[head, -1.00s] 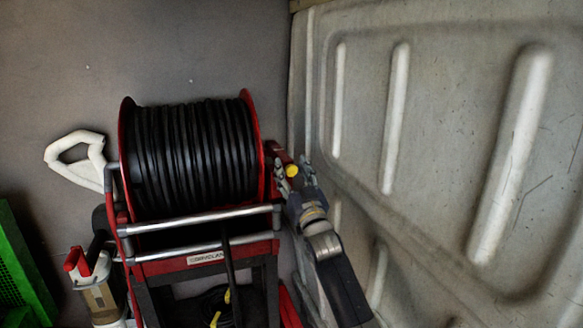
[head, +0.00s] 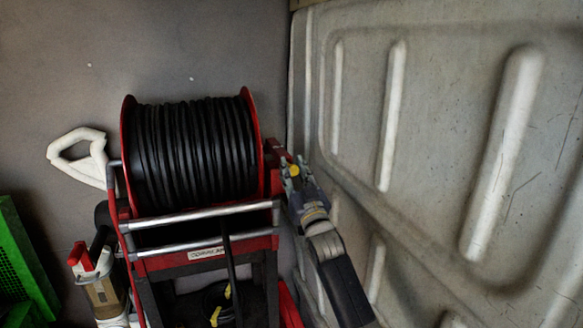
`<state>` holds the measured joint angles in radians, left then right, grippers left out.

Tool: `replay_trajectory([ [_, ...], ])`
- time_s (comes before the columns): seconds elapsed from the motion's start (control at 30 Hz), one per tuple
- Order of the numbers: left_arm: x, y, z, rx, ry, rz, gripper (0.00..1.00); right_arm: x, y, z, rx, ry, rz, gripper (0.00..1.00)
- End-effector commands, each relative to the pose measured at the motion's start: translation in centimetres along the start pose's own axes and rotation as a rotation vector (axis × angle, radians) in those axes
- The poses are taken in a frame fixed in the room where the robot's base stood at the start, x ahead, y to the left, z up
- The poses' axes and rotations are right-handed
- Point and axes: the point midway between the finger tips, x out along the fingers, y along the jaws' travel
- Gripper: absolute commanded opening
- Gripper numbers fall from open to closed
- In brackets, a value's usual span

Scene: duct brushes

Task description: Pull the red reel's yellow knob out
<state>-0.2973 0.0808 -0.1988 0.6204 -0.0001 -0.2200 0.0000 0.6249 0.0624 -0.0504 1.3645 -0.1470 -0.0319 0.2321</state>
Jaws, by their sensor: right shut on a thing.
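The red reel (head: 129,190), wound with black hose, stands on a red and black frame with silver bars, left of the middle of the head view. The yellow knob (head: 294,170) is on the red part at the reel's right side, and only a small bit of it shows. My right gripper (head: 291,172) comes up from below on the right. It is shut on the yellow knob, with its fingers covering most of it. My left gripper is not in view.
A ribbed pale wall panel (head: 440,130) stands close to the right of my right arm. A white handle (head: 78,158), a red and white tool (head: 95,275) and a green crate (head: 22,265) are at the left. A yellow and black coil (head: 217,305) lies below the reel.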

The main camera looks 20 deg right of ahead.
Motion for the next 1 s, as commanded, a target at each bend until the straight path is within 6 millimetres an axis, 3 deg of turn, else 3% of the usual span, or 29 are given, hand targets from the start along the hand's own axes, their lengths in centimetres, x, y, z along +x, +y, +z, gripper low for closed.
replay_trajectory([
  [0.17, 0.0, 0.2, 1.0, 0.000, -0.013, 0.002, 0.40, -0.2, -0.1, 0.0, 0.000, 0.006, -0.003, 0.00],
  [0.2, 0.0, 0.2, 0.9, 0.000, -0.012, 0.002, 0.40, -0.2, -0.1, 0.0, 0.000, 0.006, -0.003, 0.35],
  [0.27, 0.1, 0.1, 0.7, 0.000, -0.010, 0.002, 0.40, -0.2, -0.1, 0.0, 0.000, 0.006, -0.003, 0.47],
  [0.67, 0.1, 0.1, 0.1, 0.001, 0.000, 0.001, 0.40, -0.4, -0.1, -0.1, 0.000, 0.007, -0.002, 0.47],
  [0.87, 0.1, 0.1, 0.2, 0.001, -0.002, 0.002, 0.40, -2.8, -0.1, 0.0, 0.000, 0.006, -0.002, 0.47],
  [1.0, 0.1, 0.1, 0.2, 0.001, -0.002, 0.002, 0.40, -5.8, -0.1, 0.0, 0.000, 0.006, -0.002, 0.47],
])
